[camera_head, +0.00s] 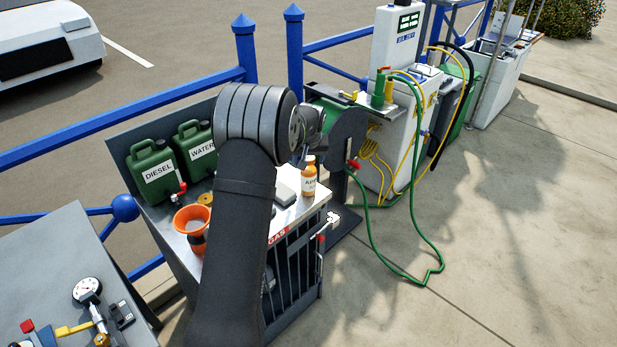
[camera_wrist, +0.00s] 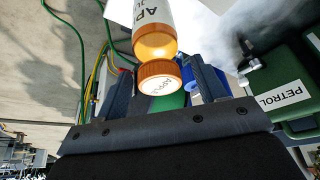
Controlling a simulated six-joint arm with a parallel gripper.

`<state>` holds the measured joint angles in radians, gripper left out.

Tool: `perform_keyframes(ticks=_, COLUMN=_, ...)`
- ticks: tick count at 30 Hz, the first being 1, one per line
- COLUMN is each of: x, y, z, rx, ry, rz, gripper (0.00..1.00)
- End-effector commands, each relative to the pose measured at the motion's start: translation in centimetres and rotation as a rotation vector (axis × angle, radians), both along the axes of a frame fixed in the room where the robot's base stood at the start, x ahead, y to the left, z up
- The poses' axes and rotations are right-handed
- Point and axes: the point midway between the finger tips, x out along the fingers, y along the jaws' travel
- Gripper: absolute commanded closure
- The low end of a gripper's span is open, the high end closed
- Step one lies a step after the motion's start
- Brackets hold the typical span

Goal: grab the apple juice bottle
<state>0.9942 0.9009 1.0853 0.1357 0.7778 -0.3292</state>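The apple juice bottle (camera_head: 309,180) has an orange cap and a white label. It stands upright near the right end of the bench top in the head view. In the wrist view the bottle (camera_wrist: 156,25) enters from the top, with its cap (camera_wrist: 159,77) between the two fingers of my gripper (camera_wrist: 163,74) in the picture. The fingers are apart, with a gap on both sides of the cap. In the head view my gripper (camera_head: 314,128) is above the bottle and partly hidden by my wrist. I cannot tell whether the fingers surround the cap or sit above it.
Green diesel (camera_head: 153,170) and water (camera_head: 196,149) cans stand at the back of the bench, with an orange funnel (camera_head: 190,218) before them. A petrol can (camera_wrist: 292,92) shows in the wrist view. A hose reel (camera_head: 337,135) stands behind the bottle. Concrete ground lies open at right.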

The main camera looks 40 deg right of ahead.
Motion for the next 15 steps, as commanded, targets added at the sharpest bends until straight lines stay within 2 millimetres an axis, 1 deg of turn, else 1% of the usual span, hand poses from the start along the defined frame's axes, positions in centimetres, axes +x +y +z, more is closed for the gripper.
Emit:
perform_keyframes(ticks=1, x=-0.01, y=0.01, z=0.01, rx=0.000, ry=0.000, rz=0.000, gripper=0.45)
perform_keyframes(ticks=5, x=-0.02, y=0.00, z=0.01, rx=0.000, ry=0.000, rz=0.000, gripper=0.71)
perform_keyframes(ticks=6, x=-0.03, y=0.01, z=0.01, rx=0.000, ry=0.000, rz=0.000, gripper=0.79)
perform_keyframes(ticks=8, x=-0.03, y=0.01, z=0.01, rx=0.000, ry=0.000, rz=0.000, gripper=0.90)
perform_keyframes(ticks=9, x=-0.03, y=0.00, z=0.01, rx=0.000, ry=0.000, rz=0.000, gripper=0.98)
perform_keyframes(ticks=10, x=-0.03, y=0.00, z=0.01, rx=0.000, ry=0.000, rz=0.000, gripper=1.00)
perform_keyframes(ticks=15, x=-0.02, y=-0.02, z=0.09, rx=-0.001, ry=-0.001, rz=0.000, gripper=1.00)
